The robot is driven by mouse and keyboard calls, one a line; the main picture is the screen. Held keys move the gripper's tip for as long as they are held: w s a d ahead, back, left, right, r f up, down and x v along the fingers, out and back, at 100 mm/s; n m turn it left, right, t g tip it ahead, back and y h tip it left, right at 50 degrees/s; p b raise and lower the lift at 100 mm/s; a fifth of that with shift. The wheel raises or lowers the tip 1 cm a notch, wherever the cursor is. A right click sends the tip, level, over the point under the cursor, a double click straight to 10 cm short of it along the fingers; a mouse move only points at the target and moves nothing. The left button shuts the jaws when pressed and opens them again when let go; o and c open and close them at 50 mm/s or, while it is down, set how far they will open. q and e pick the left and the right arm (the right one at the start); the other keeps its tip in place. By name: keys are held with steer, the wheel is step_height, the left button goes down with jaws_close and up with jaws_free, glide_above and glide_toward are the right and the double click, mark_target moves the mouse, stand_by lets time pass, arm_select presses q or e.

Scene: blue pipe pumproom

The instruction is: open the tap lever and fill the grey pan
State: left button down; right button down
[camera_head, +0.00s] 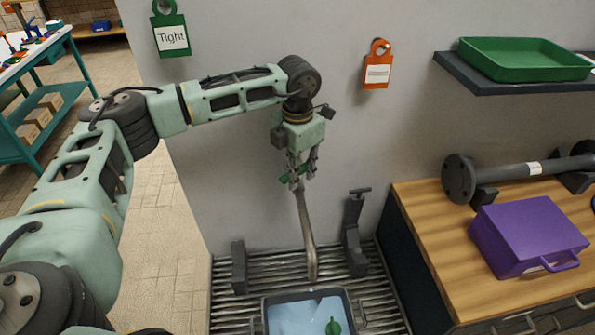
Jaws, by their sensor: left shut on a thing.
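The tap is a metal spout (306,228) that curves down in front of the pale wall, with its end above the grey pan (267,318). The pan stands on the slatted metal grate and holds a light blue surface that looks like water, with a small green thing (333,327) in it. The pan's near side is cut off by the picture's edge. My left gripper (300,175) points down at the top of the spout and is shut on the tap lever, which is mostly hidden by the fingers. My right gripper is not in view.
Dark brackets (239,266) and (354,230) stand either side of the spout. A wooden bench (425,215) at right holds a purple box (528,235) and a flanged pipe (520,171). A green tray (524,58) sits on a shelf. Green (170,35) and orange (377,65) tags hang on the wall.

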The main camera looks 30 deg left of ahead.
arm_select(q)
steer(key=shift+n, duration=0.3)
steer(key=c, duration=1.6)
jaws_free()
steer(key=shift+c, duration=0.2)
step_height(320, 180, up, 12)
